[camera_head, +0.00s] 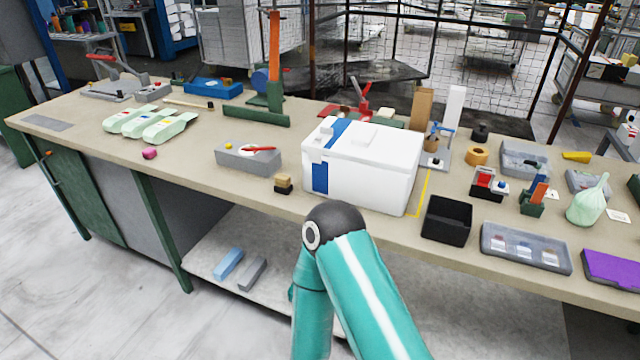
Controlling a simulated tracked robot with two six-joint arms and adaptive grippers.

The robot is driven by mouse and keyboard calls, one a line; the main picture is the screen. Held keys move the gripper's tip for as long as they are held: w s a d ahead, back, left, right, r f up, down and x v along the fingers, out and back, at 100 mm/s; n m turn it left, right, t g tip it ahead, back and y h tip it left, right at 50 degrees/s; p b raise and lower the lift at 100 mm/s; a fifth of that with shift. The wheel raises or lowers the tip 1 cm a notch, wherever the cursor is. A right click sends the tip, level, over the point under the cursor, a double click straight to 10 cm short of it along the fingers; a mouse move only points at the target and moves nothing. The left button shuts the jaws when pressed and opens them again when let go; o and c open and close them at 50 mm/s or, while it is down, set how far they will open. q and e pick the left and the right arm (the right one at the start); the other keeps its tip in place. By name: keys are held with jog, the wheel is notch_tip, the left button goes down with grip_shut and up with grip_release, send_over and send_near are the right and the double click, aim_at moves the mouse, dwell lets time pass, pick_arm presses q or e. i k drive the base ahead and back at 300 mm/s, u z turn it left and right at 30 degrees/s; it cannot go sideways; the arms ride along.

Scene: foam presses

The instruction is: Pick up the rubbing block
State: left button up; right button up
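A small block with a tan top and a black base (283,184) sits near the front edge of the workbench (200,175), just left of the white box. It looks most like the rubbing block, though the view is too small to be certain. A light blue bar (229,263) and a grey bar (252,273) lie on the lower shelf under the bench. Neither of my grippers is in view. One of my teal arms rises from the bottom centre, its dark elbow in front of the bench edge.
A white box with a blue stripe (390,165) stands right of the block. A black bin (447,220) and a grey tray (525,247) stand at the right front.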

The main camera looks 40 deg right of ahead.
aim_at(283, 185)
jog(key=z, duration=0.6)
jog(key=i, duration=1)
